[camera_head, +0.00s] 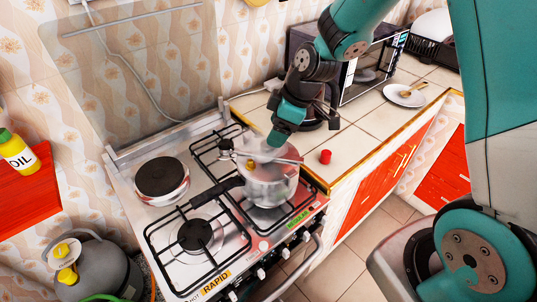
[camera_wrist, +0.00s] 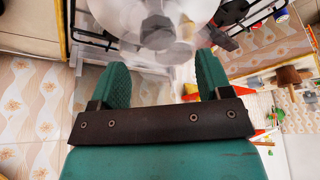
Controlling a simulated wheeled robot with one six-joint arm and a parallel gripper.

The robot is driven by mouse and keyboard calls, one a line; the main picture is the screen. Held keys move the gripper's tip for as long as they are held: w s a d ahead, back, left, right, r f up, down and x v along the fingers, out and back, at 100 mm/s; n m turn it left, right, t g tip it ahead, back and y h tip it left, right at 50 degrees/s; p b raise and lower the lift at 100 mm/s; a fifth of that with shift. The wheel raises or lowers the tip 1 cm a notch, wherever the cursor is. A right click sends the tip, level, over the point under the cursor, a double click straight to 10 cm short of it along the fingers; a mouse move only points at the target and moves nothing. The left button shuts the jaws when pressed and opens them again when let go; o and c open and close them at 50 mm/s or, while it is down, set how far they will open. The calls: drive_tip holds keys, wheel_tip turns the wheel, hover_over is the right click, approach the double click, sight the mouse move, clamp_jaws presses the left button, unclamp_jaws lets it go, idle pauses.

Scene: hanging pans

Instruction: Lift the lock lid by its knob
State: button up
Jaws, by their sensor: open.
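A silvery pot (camera_head: 270,190) with a long black handle (camera_head: 217,192) sits on the stove's front right burner. Its pale, shiny lid (camera_head: 266,152) lies on top, with a small yellow part (camera_head: 250,164) at its left. My gripper (camera_head: 276,140) points down just above the lid and hides part of it. In the wrist view my gripper (camera_wrist: 162,62) is open, its two green fingers wide apart with nothing held. The blurred grey lid (camera_wrist: 110,12) and a grey knob-like part (camera_wrist: 157,30) show ahead of and between the fingertips. Contact cannot be told.
The stove (camera_head: 185,235) has black grates and a raised back panel. A red cylinder (camera_head: 325,157) stands on the tiled counter (camera_head: 352,150) right of the pot. A microwave (camera_head: 372,70) stands behind my arm. An oil bottle (camera_head: 18,152) is at far left.

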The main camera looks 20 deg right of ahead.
sight(268, 156)
drive_tip(key=shift+p+x, duration=1.35)
drive_tip(key=shift+x, duration=1.8)
drive_tip(key=shift+w, duration=0.1)
clamp_jaws()
drive_tip(key=shift+r, duration=0.1)
